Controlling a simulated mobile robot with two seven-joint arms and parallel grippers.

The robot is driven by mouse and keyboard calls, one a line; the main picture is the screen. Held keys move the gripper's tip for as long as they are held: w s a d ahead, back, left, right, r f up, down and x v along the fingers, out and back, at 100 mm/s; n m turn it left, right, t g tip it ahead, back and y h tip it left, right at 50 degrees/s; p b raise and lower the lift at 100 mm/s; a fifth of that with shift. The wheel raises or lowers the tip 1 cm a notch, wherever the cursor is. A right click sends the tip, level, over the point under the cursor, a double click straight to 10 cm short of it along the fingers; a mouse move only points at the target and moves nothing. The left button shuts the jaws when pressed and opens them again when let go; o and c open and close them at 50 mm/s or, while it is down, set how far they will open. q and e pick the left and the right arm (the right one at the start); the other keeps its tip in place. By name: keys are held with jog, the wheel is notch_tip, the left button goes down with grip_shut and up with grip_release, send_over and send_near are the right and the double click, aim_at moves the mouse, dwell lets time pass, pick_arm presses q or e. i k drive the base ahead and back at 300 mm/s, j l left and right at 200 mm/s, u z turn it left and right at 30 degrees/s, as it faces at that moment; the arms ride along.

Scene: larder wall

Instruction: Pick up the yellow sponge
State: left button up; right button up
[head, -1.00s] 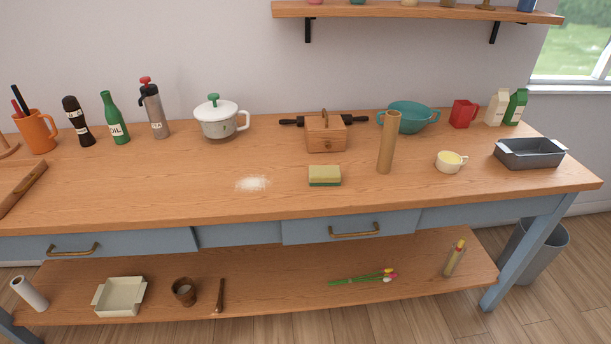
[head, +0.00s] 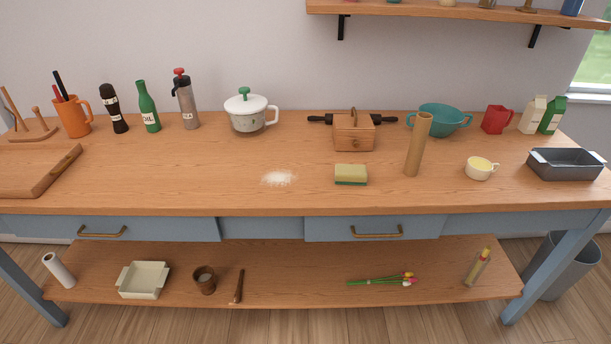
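The yellow sponge (head: 351,174) lies flat on the wooden tabletop, right of the middle and towards the front edge. It has a yellow upper layer and a dark green underside. Nothing covers it. A patch of white powder (head: 279,178) lies on the table to its left, apart from it. Neither of my grippers shows in the head view.
A wooden box (head: 354,134) stands behind the sponge. An upright cardboard tube (head: 417,146) and a cream cup (head: 481,168) stand to its right. The tabletop left of the powder is clear up to the cutting board (head: 30,172). Drawers with brass handles (head: 376,232) sit below the edge.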

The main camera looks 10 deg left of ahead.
aim_at(345, 174)
jog(key=i+u, duration=0.4)
jog(key=i+l+u, duration=0.15)
jog(key=u, duration=0.25)
jog(key=i, duration=0.1)
